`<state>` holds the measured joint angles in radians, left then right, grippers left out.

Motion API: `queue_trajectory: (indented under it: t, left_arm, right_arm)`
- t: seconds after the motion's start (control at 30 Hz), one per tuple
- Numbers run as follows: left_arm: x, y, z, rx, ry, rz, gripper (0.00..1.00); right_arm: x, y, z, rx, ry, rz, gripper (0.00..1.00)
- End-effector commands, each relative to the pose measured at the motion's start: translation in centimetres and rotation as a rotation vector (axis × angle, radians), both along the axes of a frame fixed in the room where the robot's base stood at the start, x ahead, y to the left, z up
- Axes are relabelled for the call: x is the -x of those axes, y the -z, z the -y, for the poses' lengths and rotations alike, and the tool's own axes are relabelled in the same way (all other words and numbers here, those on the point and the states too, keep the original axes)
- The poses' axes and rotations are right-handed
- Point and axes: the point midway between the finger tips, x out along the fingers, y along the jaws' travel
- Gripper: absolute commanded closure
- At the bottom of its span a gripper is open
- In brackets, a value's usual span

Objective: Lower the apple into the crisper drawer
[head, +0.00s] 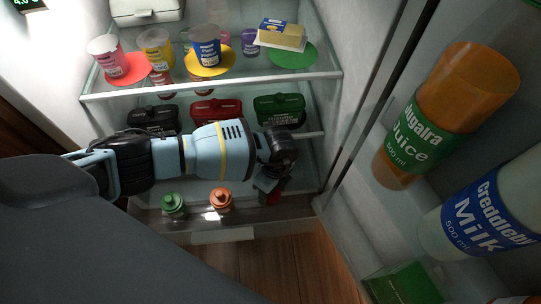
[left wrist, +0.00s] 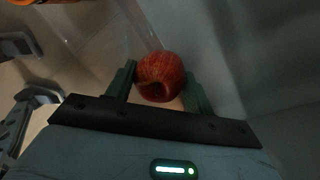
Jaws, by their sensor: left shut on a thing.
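My left gripper (head: 268,190) reaches in from the left, into the lower right part of the open fridge. It is shut on the red apple (left wrist: 160,78), which sits between the two green fingers in the left wrist view. In the head view only a small dark red part of the apple (head: 280,196) shows beside the fingers. The clear crisper drawer (head: 222,237) is low in the fridge; its front shows faintly below the arm. I cannot tell whether the apple is inside its walls.
Black, red and green boxes (head: 279,109) stand on the middle shelf. Cups and butter (head: 282,35) are above. The door holds juice (head: 440,115) and milk (head: 490,215).

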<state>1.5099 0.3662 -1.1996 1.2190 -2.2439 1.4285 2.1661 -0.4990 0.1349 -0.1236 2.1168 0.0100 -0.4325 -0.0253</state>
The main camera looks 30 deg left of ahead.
Motion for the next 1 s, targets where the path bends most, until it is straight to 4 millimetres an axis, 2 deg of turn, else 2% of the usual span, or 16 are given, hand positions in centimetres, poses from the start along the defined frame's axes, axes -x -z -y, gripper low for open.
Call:
queue_trajectory:
  t: [0.2, 0.23, 0.4, 0.43, 0.77, 1.0]
  left_arm:
    - [0.0, 0.0, 0.0, 0.0, 0.0, 0.0, 0.71]
    - [0.0, 0.0, 0.0, 0.0, 0.0, 0.0, 0.46]
    - [0.0, 0.0, 0.0, 0.0, 0.0, 0.0, 0.24]
    - [0.0, 0.0, 0.0, 0.0, -0.001, 0.0, 0.22]
    - [-0.1, -0.4, 0.0, 0.0, -0.001, 0.001, 0.22]
    - [-0.7, -3.9, 0.1, 0.0, -0.001, 0.003, 0.22]
  right_arm:
    - [0.1, 0.0, 0.0, 0.0, 0.0, -0.002, 1.0]
    - [0.1, 0.0, 0.0, 0.0, 0.0, -0.002, 1.0]
    - [0.5, 0.0, 0.0, 0.0, 0.0, -0.009, 1.0]
    - [0.6, -0.1, 0.0, 0.0, -0.001, -0.011, 1.0]
    - [0.9, -0.3, 0.0, 0.0, 0.0, -0.017, 1.0]
    - [0.9, -1.6, 0.0, 0.001, 0.0, -0.011, 1.0]
